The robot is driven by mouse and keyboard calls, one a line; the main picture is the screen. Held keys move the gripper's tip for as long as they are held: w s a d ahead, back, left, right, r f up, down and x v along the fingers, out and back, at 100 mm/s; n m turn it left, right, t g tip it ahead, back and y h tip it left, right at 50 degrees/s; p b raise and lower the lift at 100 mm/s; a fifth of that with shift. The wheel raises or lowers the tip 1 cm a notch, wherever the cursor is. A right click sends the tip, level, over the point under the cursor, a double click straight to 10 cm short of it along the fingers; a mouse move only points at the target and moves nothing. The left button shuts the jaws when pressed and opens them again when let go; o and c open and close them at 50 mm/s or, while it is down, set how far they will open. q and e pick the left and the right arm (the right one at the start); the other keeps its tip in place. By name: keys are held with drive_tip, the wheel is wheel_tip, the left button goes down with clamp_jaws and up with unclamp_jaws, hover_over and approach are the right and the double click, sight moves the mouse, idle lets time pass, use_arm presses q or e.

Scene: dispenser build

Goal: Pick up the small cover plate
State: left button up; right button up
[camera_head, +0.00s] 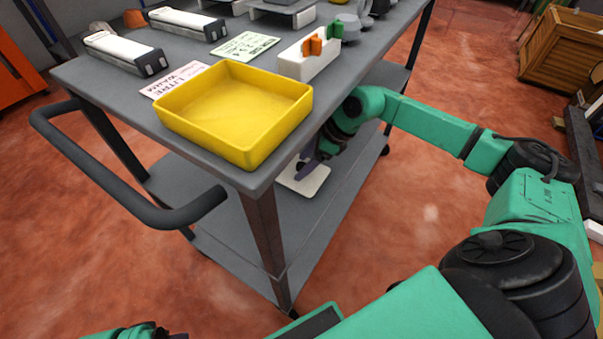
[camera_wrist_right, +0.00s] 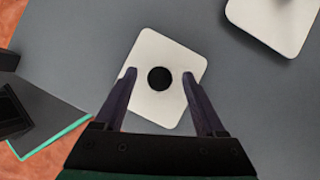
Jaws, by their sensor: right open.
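The small cover plate (camera_wrist_right: 154,104) is a pale, flat rectangle with a black round spot at its middle. It lies on the grey lower shelf in the right wrist view. My right gripper (camera_wrist_right: 158,75) is open, with one finger over each side of the plate. I cannot tell whether the fingers touch it. In the head view the right gripper (camera_head: 307,165) reaches under the cart's top, just above a pale plate (camera_head: 312,183) on the lower shelf; the arm and top hide part of this area. My left gripper is not visible.
A larger pale plate (camera_wrist_right: 275,22) lies on the shelf at upper right in the wrist view. The yellow tray (camera_head: 235,105) stands on the cart's top near its corner. A white holder (camera_head: 308,62) with orange and green pieces is behind it. A cart leg (camera_head: 265,235) stands left of the arm.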

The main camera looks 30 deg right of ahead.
clamp_jaws()
